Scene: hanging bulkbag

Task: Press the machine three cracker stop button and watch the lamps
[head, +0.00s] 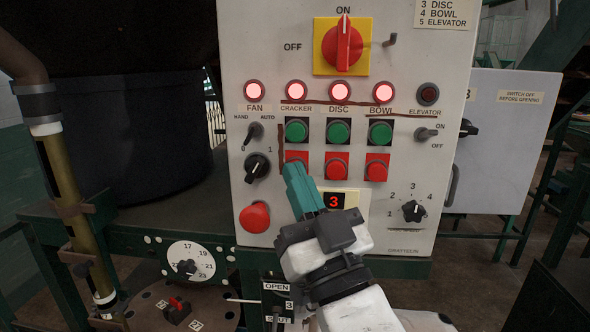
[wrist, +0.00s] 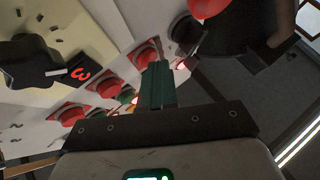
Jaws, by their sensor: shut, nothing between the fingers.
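The grey machine panel (head: 300,215) marked 3 fills the middle of the head view. Its red cracker stop button, on a red plate (head: 297,156), is mostly hidden behind my gripper (head: 293,172). My gripper is shut and empty, its green fingers pointing at that button. In the wrist view the fingertips (wrist: 158,68) are close to the red cracker button (wrist: 142,57); I cannot tell whether they touch. The fan lamp (head: 254,90), cracker lamp (head: 296,90), disc lamp (head: 340,90) and bowl lamp (head: 383,92) glow. The elevator lamp (head: 428,94) is dark.
The red disc button (head: 336,168) and bowl button (head: 377,170) are beside the cracker one, with green buttons (head: 338,132) above. A large red mushroom button (head: 255,217) and black selector (head: 257,167) lie left. The red main switch (head: 343,45) stands at ON.

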